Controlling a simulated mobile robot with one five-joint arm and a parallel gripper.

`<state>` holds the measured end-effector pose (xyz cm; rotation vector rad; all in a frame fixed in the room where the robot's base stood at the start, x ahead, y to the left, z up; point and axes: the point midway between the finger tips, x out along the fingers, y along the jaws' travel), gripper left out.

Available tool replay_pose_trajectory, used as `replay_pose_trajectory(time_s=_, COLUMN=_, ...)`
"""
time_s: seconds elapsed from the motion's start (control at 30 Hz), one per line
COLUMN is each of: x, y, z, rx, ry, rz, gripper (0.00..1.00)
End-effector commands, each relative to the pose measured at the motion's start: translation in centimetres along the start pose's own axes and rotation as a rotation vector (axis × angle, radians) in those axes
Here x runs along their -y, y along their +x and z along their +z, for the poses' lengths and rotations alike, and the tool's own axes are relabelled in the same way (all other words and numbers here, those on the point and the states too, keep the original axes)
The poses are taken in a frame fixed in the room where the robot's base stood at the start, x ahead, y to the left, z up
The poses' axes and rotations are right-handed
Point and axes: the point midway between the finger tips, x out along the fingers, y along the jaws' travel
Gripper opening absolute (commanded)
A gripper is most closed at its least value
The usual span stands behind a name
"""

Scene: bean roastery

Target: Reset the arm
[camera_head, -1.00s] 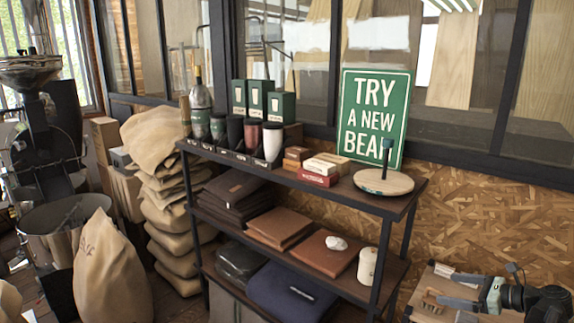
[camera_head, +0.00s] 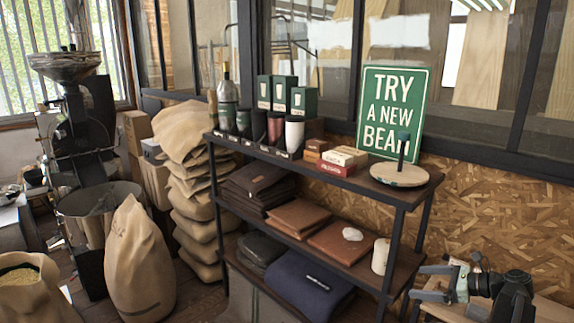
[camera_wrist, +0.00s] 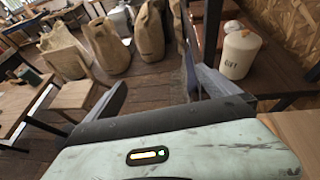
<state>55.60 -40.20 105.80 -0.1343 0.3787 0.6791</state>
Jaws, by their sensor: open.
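My gripper (camera_head: 420,283) is at the lower right of the head view, pointing left, with its two fingers apart and nothing between them. My arm (camera_head: 512,295) is folded behind it, beside the shelf's right end. The lower part of my arm is cut off by the frame edge.
A dark shelf (camera_head: 398,192) holds cups, boxes, folded cloth and a round wooden stand (camera_head: 400,176). A white canister (camera_wrist: 240,52) stands near my right finger in the wrist view. Sacks (camera_head: 140,262) and a roaster (camera_head: 85,130) stand left. A wooden table (camera_wrist: 20,105) is at left.

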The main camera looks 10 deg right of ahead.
Motion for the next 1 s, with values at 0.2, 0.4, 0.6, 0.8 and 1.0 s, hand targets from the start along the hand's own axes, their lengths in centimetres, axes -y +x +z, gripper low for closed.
replay_pose_trajectory(time_s=0.2, x=-5.7, y=12.8, z=2.4, rx=-0.06, ry=-0.083, rz=0.202, gripper=1.0)
replay_pose_trajectory(time_s=0.4, x=-16.8, y=26.5, z=2.3, rx=-0.224, ry=-0.33, rz=0.459, gripper=1.0)
replay_pose_trajectory(time_s=0.6, x=-27.7, y=34.3, z=-0.4, rx=-0.377, ry=-0.761, rz=0.704, gripper=1.0)
replay_pose_trajectory(time_s=0.8, x=-34.1, y=36.6, z=-4.1, rx=-0.484, ry=-1.264, rz=0.939, gripper=1.0)
replay_pose_trajectory(time_s=1.0, x=-32.2, y=33.9, z=-7.1, rx=-0.577, ry=-1.734, rz=1.162, gripper=1.0)
